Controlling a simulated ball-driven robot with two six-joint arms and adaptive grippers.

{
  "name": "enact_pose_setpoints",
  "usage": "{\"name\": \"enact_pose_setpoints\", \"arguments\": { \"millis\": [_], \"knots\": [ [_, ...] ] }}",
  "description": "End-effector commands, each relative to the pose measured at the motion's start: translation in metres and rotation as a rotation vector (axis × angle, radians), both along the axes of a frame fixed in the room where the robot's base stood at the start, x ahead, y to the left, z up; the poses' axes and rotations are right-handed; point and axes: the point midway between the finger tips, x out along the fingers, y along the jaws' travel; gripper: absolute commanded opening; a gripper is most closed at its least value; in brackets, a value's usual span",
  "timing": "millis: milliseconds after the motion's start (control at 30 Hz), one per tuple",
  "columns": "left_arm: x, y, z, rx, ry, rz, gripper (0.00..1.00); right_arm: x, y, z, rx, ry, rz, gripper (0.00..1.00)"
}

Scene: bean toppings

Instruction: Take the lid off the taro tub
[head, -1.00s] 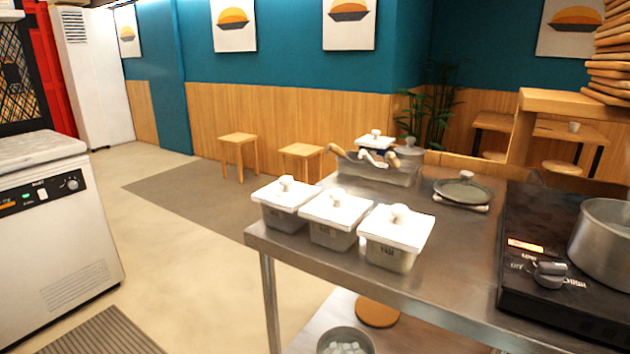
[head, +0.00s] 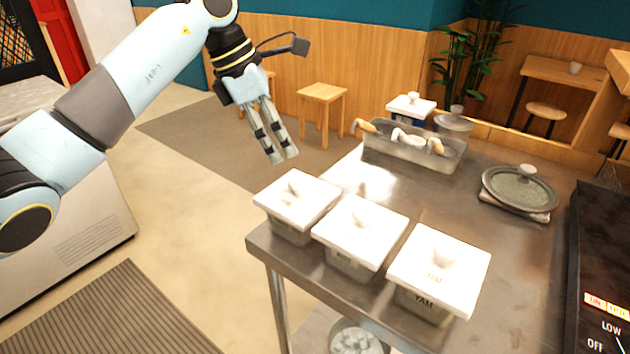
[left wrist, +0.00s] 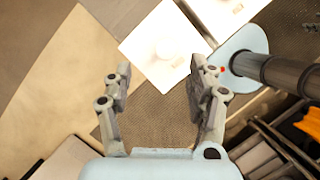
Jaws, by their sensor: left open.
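Three tubs with white knobbed lids stand in a row at the table's near left corner: a left tub (head: 290,231), a middle tub (head: 346,265) and a right tub (head: 424,306). All three lids are on. The right tub's label reads YAM; I cannot read the other labels, so I cannot tell which is taro. My left gripper (head: 284,158) is open and empty, above and behind the left tub, apart from it. In the left wrist view, a white lid (left wrist: 150,50) shows beyond the open fingers (left wrist: 160,66). My right gripper is out of view.
A tray of utensils (head: 395,160) stands behind the tubs. Wooden stools (head: 322,95) stand on the floor behind.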

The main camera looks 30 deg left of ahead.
Motion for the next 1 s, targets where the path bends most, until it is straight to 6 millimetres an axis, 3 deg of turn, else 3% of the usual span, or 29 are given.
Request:
{"name": "enact_pose_setpoints", "arguments": {
  "millis": [200, 367, 633, 900, 1000],
  "knots": [
    [0.007, -0.011, -0.031, -0.006, 0.003, 0.002, 0.58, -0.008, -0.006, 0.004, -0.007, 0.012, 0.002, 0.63],
    [0.008, -0.015, -0.043, -0.007, 0.004, 0.001, 0.58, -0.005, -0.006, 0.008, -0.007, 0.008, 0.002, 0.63],
    [0.011, -0.027, -0.081, -0.009, 0.003, 0.002, 0.58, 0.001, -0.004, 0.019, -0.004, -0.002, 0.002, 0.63],
    [0.013, -0.028, -0.086, -0.006, 0.001, 0.001, 0.58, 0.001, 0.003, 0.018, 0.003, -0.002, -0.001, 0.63],
    [0.013, -0.028, -0.086, -0.006, 0.001, 0.001, 0.47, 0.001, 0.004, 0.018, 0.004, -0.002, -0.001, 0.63]
  ]
}}
